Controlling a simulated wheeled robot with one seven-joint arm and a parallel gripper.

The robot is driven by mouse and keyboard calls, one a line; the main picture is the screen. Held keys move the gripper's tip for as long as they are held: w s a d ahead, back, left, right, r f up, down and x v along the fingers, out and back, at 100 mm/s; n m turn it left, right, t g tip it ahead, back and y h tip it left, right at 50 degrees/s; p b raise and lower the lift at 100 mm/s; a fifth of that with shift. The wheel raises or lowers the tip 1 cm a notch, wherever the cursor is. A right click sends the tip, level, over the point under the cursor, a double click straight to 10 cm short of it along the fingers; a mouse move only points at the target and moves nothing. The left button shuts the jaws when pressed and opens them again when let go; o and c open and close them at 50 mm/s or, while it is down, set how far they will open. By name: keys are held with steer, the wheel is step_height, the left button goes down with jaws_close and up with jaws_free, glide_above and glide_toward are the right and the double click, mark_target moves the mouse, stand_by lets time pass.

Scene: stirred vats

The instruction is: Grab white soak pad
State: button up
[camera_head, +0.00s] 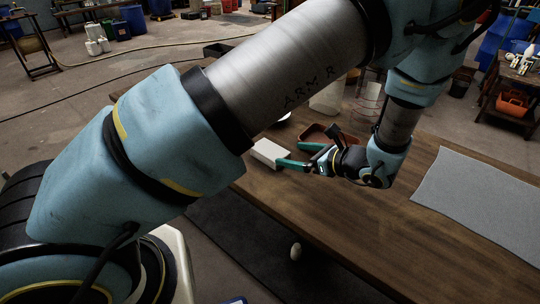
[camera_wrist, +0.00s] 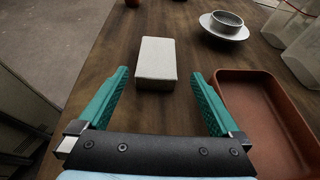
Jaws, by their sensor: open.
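The white soak pad (camera_wrist: 156,64) is a pale rectangular block lying flat on the brown wooden table. In the wrist view it sits ahead of my gripper (camera_wrist: 158,102), its near end around the fingertips and between their lines. My gripper's two green fingers are spread wide with nothing held. In the head view the pad (camera_head: 269,152) lies near the table's left edge, partly hidden by my arm, and my gripper (camera_head: 290,156) reaches toward it from the right. Whether the near end is between the fingers is hard to tell.
A reddish-brown tray (camera_wrist: 268,110) lies close to the right finger. A white dish with a round metal cup (camera_wrist: 224,24) stands beyond the pad at the right. Clear containers (camera_wrist: 302,52) stand at the far right. A grey mat (camera_head: 482,200) covers the table's right part.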

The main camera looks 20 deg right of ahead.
mark_target(273, 151)
steer(key=p+x, duration=0.1)
steer(key=x, duration=0.3)
steer(key=shift+w+a, duration=0.1)
steer(key=shift+a, duration=0.05)
steer(key=p+x, duration=0.2)
steer(key=x, duration=0.2)
steer(key=shift+a, duration=0.15)
steer(key=shift+w+a+f, duration=0.2)
steer(key=shift+w+f, duration=0.2)
steer(key=shift+f, duration=0.05)
steer(key=c, duration=1.2)
